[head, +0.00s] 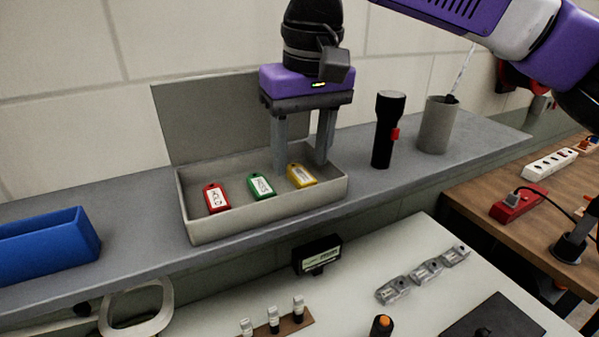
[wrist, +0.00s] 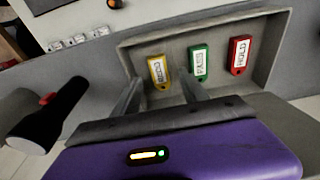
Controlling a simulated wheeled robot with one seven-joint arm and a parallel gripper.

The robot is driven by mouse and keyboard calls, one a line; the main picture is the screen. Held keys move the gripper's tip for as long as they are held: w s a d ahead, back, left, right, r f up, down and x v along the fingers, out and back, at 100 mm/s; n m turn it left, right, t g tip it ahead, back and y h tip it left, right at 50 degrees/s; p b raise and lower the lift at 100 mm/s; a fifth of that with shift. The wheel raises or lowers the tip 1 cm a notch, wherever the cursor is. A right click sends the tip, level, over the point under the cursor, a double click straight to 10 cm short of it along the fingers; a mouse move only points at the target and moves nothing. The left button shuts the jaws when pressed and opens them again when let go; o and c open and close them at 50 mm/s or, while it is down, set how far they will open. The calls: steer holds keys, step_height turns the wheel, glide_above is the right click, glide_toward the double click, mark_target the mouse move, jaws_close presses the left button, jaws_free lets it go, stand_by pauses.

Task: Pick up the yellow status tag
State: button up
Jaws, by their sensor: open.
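The yellow status tag (head: 301,175) lies in an open grey box (head: 262,223) on the shelf, at the right end of a row of tags. A green tag (head: 261,186) lies left of it and a red tag (head: 216,197) further left. My gripper (head: 301,168) points down over the right part of the box, its two fingers apart around the yellow tag's place in the picture. In the wrist view the yellow tag (wrist: 158,71) lies just beyond the open fingers (wrist: 160,88), nearer the left one. The gripper holds nothing.
The box's raised lid (head: 205,118) stands behind it. A black flashlight (head: 388,130) and a grey cup (head: 438,125) stand on the shelf to the right. A blue bin (head: 48,246) is at the left. A white bench with small parts lies below.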

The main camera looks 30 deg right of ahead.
steer(key=shift+w+f, duration=0.1)
steer(key=shift+f, duration=1)
jaws_close()
steer(key=shift+r, duration=0.15)
